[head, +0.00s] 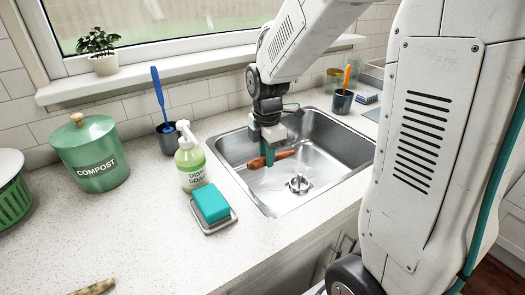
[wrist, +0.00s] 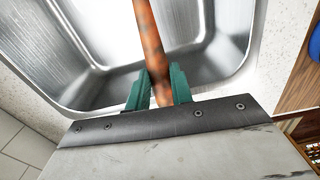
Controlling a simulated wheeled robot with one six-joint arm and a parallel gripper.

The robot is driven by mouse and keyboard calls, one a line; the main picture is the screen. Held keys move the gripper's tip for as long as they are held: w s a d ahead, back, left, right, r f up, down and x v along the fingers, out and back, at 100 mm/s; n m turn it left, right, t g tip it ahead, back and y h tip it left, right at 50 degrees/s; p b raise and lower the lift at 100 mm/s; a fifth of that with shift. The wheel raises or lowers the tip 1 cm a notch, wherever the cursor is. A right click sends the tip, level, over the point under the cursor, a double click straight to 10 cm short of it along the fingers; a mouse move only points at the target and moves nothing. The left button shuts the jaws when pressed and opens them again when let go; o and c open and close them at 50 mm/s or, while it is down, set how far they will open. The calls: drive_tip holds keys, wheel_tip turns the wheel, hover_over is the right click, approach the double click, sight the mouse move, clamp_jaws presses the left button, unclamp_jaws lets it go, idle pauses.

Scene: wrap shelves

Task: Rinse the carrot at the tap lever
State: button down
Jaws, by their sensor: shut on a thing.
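An orange carrot (head: 284,155) with brown smudges is held over the steel sink (head: 337,141). It lies roughly level in the head view. In the wrist view the carrot (wrist: 150,40) sits between the green fingers and extends past the top edge of the picture. My gripper (head: 268,157) is shut on it, pointing down into the basin; the fingers also show in the wrist view (wrist: 158,88). The drain (head: 299,184) lies below and to the right of the carrot. I cannot clearly make out the tap lever; my arm covers the back of the sink.
Left of the sink stand a dish soap bottle (head: 191,160), a teal sponge (head: 211,203) on a tray and a dark cup with a blue brush (head: 159,95). A green compost bin (head: 91,154) is further left. A dark cup (head: 342,101) stands behind the sink. The front counter is mostly clear.

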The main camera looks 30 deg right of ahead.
drive_tip(key=w+d+f, duration=0.2)
drive_tip(key=w+d, duration=0.6)
drive_tip(key=w, duration=0.2)
drive_tip(key=shift+w+d+f, duration=0.15)
drive_tip(key=shift+w+f, duration=0.1)
drive_tip(key=shift+f, duration=0.1)
idle(0.3)
idle(0.3)
drive_tip(key=shift+s+d, duration=0.1)
drive_tip(key=shift+d, duration=0.05)
drive_tip(key=shift+s+d, duration=0.3)
drive_tip(key=shift+d, duration=0.05)
drive_tip(key=shift+w+a, duration=0.15)
idle(0.3)
drive_tip(key=shift+w+a, duration=0.25)
drive_tip(key=shift+a, duration=0.1)
drive_tip(key=shift+s, duration=0.1)
